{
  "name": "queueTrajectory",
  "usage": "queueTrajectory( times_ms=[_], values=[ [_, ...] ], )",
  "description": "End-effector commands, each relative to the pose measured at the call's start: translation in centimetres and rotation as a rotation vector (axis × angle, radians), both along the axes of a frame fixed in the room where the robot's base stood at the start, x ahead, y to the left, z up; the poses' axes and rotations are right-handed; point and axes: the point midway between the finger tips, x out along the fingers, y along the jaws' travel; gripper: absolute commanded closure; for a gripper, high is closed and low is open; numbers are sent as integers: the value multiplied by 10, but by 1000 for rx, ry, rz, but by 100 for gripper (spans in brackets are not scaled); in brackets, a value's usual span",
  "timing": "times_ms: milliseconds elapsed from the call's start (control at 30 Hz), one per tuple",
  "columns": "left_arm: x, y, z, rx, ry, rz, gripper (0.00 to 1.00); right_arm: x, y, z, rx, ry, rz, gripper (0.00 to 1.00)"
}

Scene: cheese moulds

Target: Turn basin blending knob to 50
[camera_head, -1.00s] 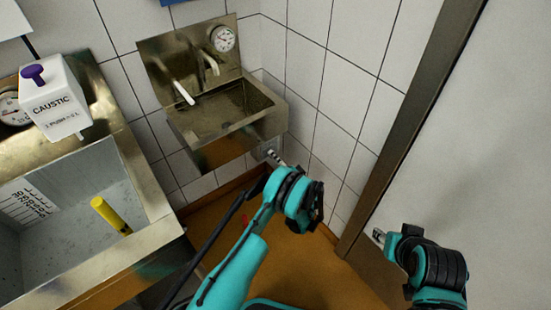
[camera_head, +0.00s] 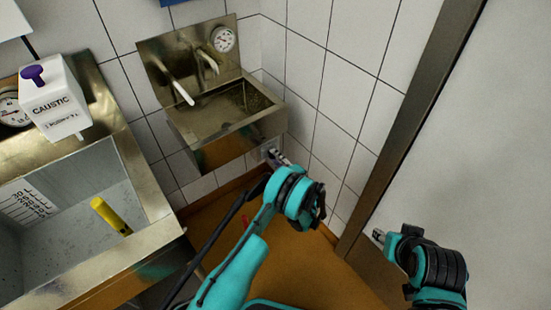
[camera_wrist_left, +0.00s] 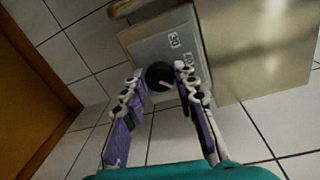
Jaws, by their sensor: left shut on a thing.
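The basin blending knob (camera_wrist_left: 160,76) is a dark round knob with a pale pointer line, on a grey plate (camera_wrist_left: 150,48) in the left wrist view. In the head view, my left gripper (camera_head: 274,156) reaches the plate (camera_head: 268,147) below the basin's right end; the knob is hidden there. My right gripper (camera_head: 378,235) hangs near the door, its jaw state unclear.
A steel wall basin (camera_head: 225,112) with a round gauge (camera_head: 223,39) is above the left gripper. At left is a large sink (camera_head: 130,165) with a white caustic container (camera_head: 55,100) and a yellow cylinder (camera_head: 110,215). A door frame (camera_head: 420,110) is at right.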

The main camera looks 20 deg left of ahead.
Motion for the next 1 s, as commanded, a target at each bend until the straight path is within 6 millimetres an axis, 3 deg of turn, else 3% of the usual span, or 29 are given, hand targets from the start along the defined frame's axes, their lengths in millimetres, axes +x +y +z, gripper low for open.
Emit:
queueTrajectory(
  times_ms=[400,433,500,833,1000],
  values=[
    [1,-1,0,5,6,-3,100,0,0,0,0,0,0,60],
    [1,-1,0,5,6,-3,69,0,0,0,0,0,0,60],
    [1,-1,0,4,6,-2,51,0,0,0,0,0,0,60],
    [-1,-2,0,4,6,-2,51,0,0,0,0,0,0,60],
    [-12,-18,2,4,5,-5,51,0,0,0,0,0,0,60]
  ],
)
